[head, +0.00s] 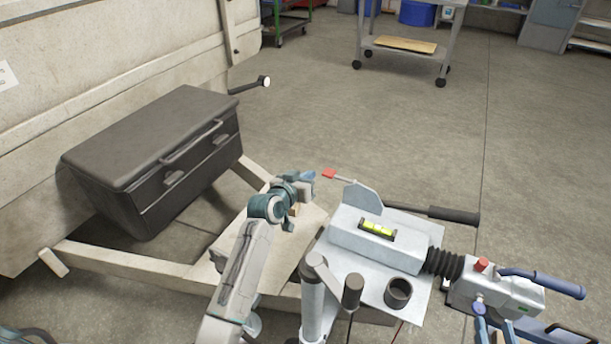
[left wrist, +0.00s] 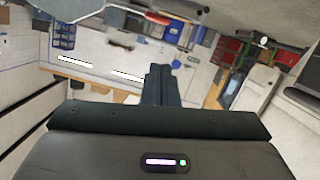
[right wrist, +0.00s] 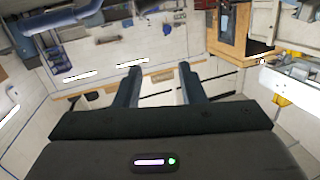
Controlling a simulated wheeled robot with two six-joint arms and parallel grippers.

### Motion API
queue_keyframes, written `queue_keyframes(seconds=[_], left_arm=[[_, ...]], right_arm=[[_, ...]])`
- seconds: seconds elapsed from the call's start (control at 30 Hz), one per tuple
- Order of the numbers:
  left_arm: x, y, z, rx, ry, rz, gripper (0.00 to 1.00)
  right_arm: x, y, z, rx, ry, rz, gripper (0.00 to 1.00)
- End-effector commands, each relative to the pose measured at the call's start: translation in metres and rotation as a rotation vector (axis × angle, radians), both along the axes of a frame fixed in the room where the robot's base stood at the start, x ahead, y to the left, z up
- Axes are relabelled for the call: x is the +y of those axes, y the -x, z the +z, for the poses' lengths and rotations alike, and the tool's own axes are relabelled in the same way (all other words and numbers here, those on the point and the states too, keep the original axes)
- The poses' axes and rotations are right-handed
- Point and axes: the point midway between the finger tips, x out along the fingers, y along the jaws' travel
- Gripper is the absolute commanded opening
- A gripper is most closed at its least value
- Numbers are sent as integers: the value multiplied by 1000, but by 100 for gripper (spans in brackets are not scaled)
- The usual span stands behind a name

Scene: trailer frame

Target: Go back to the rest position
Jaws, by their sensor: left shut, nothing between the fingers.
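My left gripper (head: 306,179) is over the trailer drawbar, left of the coupling housing; its fingers are together and empty in the left wrist view (left wrist: 162,72). A lever with a red tip (head: 328,174) is just right of its fingertips, seemingly apart from them. My right gripper (head: 495,328) is at the bottom right, below the coupling head (head: 500,298) and its blue handle (head: 540,282). In the right wrist view (right wrist: 159,68) its fingers stand apart with nothing between them. The blue handle (right wrist: 65,18) shows there at upper left.
A grey housing (head: 385,245) with a yellow-green level (head: 378,229) stands right of my left arm. A dark toolbox (head: 150,150) sits on the frame at left. A jockey wheel handle (head: 352,290) rises in front. Open floor lies behind, with a cart (head: 405,45).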

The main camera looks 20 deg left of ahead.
Motion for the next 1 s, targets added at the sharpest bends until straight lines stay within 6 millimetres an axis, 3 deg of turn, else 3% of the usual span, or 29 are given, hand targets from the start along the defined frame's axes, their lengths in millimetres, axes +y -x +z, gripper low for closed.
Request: queue_keyframes(seconds=[0.2, 0.7, 0.77, 0.87, 1.0], left_arm=[[2, 10, 2, 1, 0, -1, 0], [3, 15, -1, 0, -2, 3, 0], [5, 25, -5, -2, -5, 9, 0], [10, 56, -17, -5, -16, 28, 0], [21, 120, -30, -23, -41, 64, 0]], right_arm=[[1, 4, -11, 58, -4, 4, 36], [1, 4, -11, 56, -3, 4, 36], [1, 4, -11, 56, -3, 4, 36], [1, 4, -11, 56, -3, 4, 36], [1, 4, -10, 56, -3, 4, 36]])
